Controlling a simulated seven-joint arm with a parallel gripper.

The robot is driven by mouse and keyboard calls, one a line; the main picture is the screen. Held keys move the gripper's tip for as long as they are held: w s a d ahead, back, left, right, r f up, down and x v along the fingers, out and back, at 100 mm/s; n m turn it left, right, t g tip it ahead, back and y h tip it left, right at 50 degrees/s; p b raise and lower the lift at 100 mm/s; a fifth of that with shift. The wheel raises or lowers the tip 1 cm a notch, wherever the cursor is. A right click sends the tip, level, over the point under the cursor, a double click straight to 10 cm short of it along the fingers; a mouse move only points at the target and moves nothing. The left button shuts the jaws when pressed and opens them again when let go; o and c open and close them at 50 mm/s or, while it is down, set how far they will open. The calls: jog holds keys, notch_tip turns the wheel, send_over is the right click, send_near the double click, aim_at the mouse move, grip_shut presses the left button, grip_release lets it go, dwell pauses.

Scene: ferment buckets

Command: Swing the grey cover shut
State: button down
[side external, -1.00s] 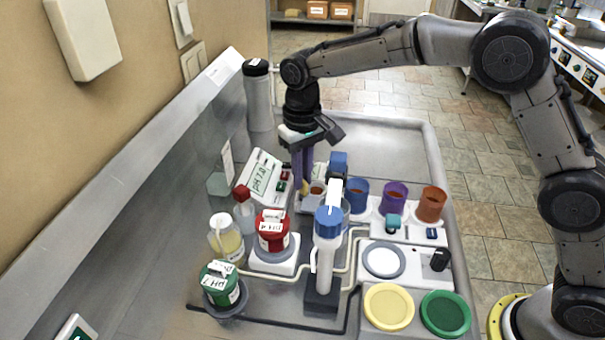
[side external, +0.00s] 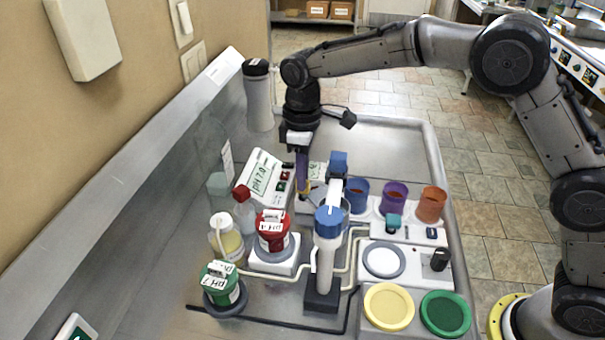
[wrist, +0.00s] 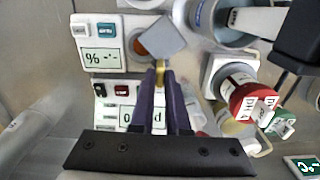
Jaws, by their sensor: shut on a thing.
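The grey cover (wrist: 164,38) is a flat square plate in the wrist view. It sits turned at an angle and overlaps part of a round opening with an orange-brown inside (wrist: 149,41). A yellow tab (wrist: 158,74) reaches from the cover's near side to my fingertips. My gripper (wrist: 160,82) has purple fingers and is shut on this yellow tab. In the side external view my gripper (side external: 303,190) points down beside the pH display box, and the cover is small and partly hidden there.
A white post with a blue top (side external: 328,220) stands close in front. Blue (side external: 356,195), purple (side external: 393,196) and orange (side external: 431,204) cups stand to the right.

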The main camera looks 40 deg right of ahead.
jog(key=n, duration=0.4)
jog(key=shift+r+n, duration=0.1)
jog(key=shift+n, duration=0.2)
jog(key=n, duration=0.4)
jog(key=shift+n, duration=0.4)
jog(key=c, duration=0.9)
grip_release()
notch_tip(320, 180, up, 14)
